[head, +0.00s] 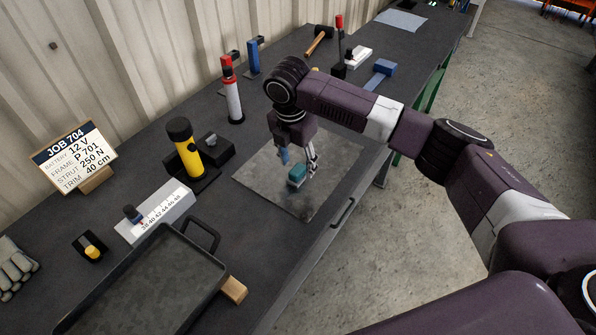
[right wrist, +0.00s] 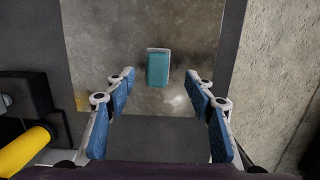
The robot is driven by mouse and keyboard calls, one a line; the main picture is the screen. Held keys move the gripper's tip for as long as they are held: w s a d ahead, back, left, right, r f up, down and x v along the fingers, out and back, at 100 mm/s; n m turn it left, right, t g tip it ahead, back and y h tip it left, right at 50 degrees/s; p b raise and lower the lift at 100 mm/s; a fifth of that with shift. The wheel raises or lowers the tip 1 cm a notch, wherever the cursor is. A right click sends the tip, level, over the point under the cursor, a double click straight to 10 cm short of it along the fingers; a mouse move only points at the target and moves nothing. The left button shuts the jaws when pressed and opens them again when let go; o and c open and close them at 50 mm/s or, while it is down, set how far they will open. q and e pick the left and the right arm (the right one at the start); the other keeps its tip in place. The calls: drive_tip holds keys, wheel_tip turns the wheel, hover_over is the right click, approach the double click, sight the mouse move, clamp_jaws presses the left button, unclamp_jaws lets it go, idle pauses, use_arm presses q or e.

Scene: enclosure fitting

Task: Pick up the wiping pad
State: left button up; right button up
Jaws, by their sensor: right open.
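The wiping pad (head: 297,174) is a small teal block with a pale edge. It lies on a grey metal sheet (head: 254,182) near the front of the bench. In the right wrist view the pad (right wrist: 158,70) lies ahead of the open fingers, centred between their lines. My right gripper (head: 299,160) is open and empty, pointing down over the sheet close to the pad. Its blue-padded fingers (right wrist: 160,98) stand wide apart on either side in the right wrist view. No contact with the pad shows. My left gripper is not in view.
A yellow cylinder (head: 186,148) and a dark block stand left of the sheet. A red-and-white cylinder (head: 232,98) and blue tools stand farther back. The bench edge drops to the floor at right.

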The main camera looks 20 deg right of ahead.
sight(297, 169)
drive_tip(key=f, duration=0.3)
drive_tip(key=shift+w+f+p, duration=0.1)
drive_tip(key=shift+w+p, duration=0.2)
drive_tip(key=shift+w, duration=0.05)
drive_tip(key=shift+d+f, duration=0.2)
drive_tip(key=shift+f, duration=0.3)
drive_tip(key=shift+w, duration=0.15)
drive_tip(key=c, duration=0.9)
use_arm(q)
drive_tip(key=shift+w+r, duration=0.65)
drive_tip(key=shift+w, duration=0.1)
use_arm(e)
drive_tip(key=c, duration=0.3)
